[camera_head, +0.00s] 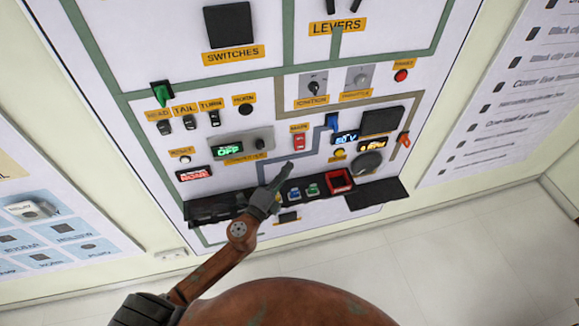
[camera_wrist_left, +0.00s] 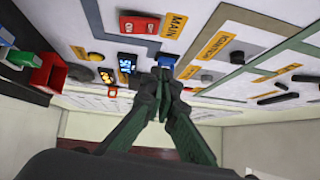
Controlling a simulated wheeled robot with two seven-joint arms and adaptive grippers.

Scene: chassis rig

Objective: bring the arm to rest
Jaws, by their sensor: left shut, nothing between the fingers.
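My left gripper (camera_head: 284,171) comes up from the lower left in the head view. It is shut and empty, its tips in front of the panel's lower part, below the red main switch (camera_head: 299,142). In the left wrist view my left gripper (camera_wrist_left: 166,70) shows its green fingers together, with a blue switch (camera_wrist_left: 166,60) just beyond the tips. I cannot tell whether the tips touch the panel. My right gripper is in neither view.
A white panel (camera_head: 270,60) with switches, displays and labels fills the middle. A black ledge (camera_head: 380,190) runs along its lower edge and holds a red box (camera_head: 340,182). Another board (camera_head: 40,210) hangs at the left and a checklist (camera_head: 510,100) at the right. The floor (camera_head: 480,240) is clear at right.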

